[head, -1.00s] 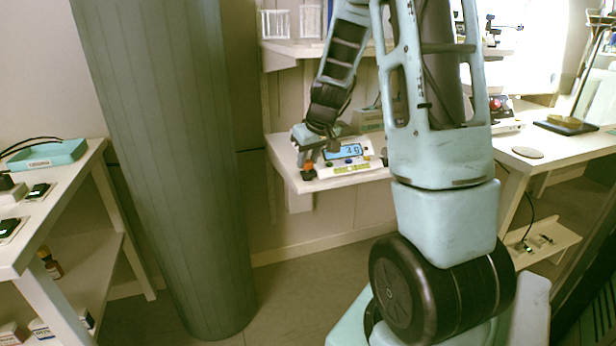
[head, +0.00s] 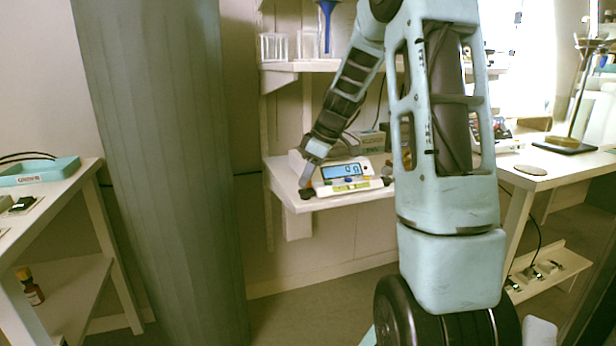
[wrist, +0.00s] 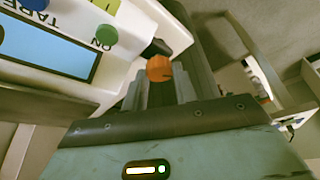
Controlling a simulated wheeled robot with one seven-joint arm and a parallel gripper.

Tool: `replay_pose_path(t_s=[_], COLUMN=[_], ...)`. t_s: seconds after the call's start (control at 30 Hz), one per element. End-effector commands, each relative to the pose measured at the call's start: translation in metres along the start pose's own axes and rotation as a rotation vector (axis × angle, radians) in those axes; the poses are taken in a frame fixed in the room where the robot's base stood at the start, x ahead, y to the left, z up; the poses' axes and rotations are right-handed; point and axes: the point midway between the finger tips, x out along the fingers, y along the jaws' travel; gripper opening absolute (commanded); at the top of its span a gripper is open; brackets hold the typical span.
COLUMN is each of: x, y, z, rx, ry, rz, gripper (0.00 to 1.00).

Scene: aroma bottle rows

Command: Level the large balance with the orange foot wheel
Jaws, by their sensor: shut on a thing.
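The large balance (head: 347,186) is a white device with a lit blue display (head: 342,171), standing on the low wall shelf in the head view. Its display and TARE and ON labels also show at the upper left of the wrist view (wrist: 45,42). The orange foot wheel (wrist: 159,68) sits at the balance's corner, between my fingers, in the wrist view. My gripper (wrist: 162,84) is shut on it.
The shelf (head: 325,202) ends close to the balance's front edge. An upper shelf (head: 300,66) with glass containers and a blue funnel (head: 327,22) is above. A grey column (head: 165,180) stands left of it, and a side bench (head: 50,205) is at far left.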

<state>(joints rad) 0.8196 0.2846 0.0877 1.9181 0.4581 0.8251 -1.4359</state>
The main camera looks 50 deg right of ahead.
Motion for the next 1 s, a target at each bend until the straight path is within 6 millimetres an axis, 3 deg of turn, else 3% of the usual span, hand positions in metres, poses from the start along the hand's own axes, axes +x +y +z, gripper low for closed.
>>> replay_pose_path(t_s=[0.5, 0.53, 0.6, 0.87, 1.0], x=[0.0, 0.0, 0.0, -0.001, -0.011], y=[0.001, 0.001, 0.001, 0.001, 0.001], z=[-0.001, -0.001, -0.001, -0.001, -0.002], rx=[-0.019, -0.018, -0.018, -0.017, -0.017], ry=[0.002, 0.002, 0.001, 0.001, 0.001], rz=[-0.004, -0.004, -0.005, -0.006, -0.004], gripper=[0.05, 0.34, 0.5, 0.5, 0.5])
